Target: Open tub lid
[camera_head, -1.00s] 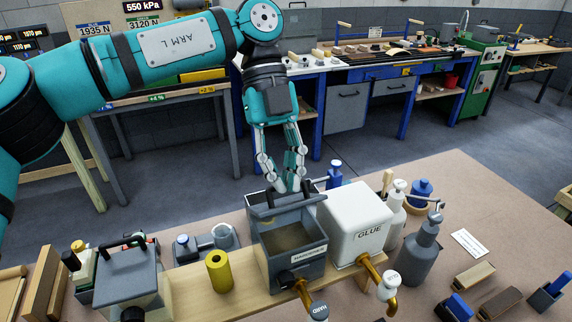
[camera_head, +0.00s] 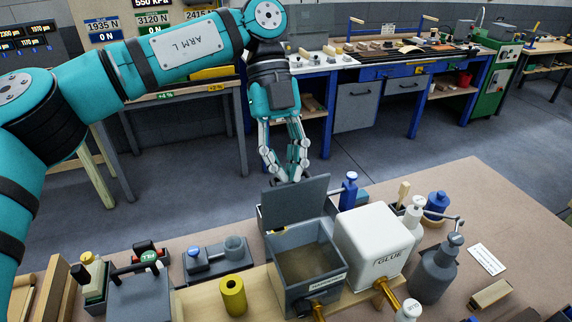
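The grey tub (camera_head: 276,258) stands on the wooden board with its top open, and a tan content shows inside. Its grey lid (camera_head: 298,204) stands raised at the tub's far side, with its flat inner face toward me. My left gripper (camera_head: 290,177) points down from above, its fingertips close together at the lid's upper edge. The lid's handle is hidden behind the lid, so I cannot tell whether the fingers grip it. My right gripper is not in view.
A white glue box (camera_head: 372,240) stands right beside the tub, with a grey bottle (camera_head: 437,272) beyond it. The table (camera_head: 475,215) has free room at the right.

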